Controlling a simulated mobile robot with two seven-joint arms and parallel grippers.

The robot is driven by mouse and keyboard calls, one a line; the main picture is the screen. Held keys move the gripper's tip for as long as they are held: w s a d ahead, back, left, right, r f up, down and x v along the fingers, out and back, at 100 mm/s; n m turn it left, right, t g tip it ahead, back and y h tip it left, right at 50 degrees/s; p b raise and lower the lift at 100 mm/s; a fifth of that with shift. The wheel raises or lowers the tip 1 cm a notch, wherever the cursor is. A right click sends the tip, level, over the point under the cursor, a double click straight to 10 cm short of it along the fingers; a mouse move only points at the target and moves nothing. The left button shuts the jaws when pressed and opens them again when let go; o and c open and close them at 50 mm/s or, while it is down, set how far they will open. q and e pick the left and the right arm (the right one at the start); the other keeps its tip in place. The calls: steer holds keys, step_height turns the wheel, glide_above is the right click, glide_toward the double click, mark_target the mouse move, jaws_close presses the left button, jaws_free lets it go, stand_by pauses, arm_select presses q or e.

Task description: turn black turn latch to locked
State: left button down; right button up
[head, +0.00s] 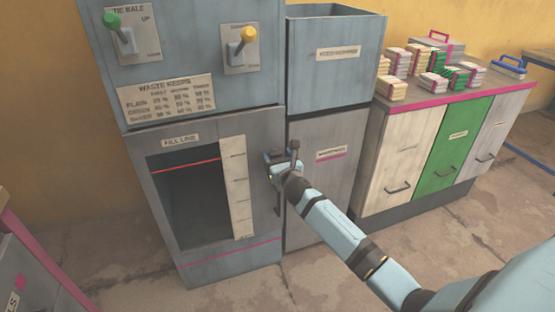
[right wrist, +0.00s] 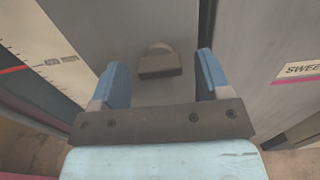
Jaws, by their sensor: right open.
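The black turn latch (right wrist: 159,64) shows in the right wrist view as a short dark block on a grey metal door. A paler rounded part shows just above it. My right gripper (right wrist: 160,72) is open, with one blue finger to each side of the latch and a gap on both sides. I cannot tell how deep the latch sits between the fingertips. In the head view my right gripper (head: 273,170) is at the right edge of the press front and largely hides the latch. My left gripper is not in view.
The grey press door (head: 264,215) has a dark window and a pale scale strip (head: 238,190). A bin cabinet (head: 320,185) stands close on its right. Farther right is a drawer unit (head: 410,150) with several bundles on top. The floor in front is clear.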

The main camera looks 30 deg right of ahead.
steer(key=c, duration=0.9)
